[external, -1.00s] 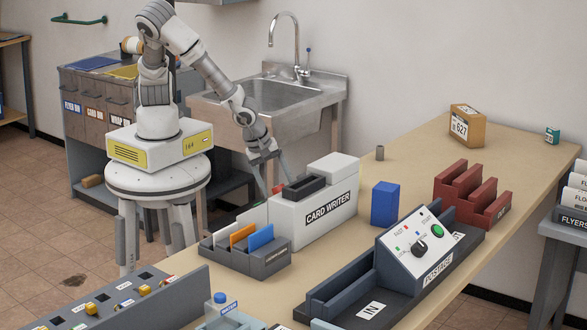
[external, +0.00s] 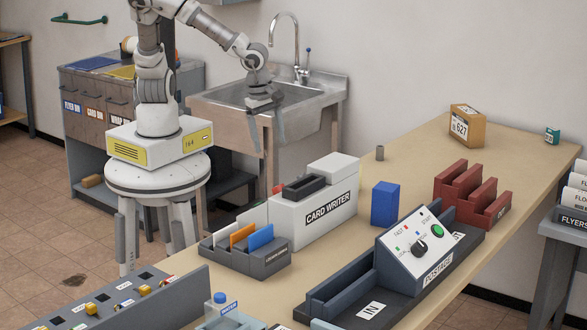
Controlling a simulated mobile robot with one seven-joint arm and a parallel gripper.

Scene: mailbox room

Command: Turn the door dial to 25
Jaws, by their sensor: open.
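No door and no dial marked with numbers like 25 can be made out in this view.
The card writer (external: 325,209) stands on the long table (external: 335,262) beside a card tray (external: 268,264). A blue block (external: 385,203), a red rack (external: 491,211) and a boxed parcel (external: 467,125) are farther along. The sink (external: 262,95) is behind my gripper.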

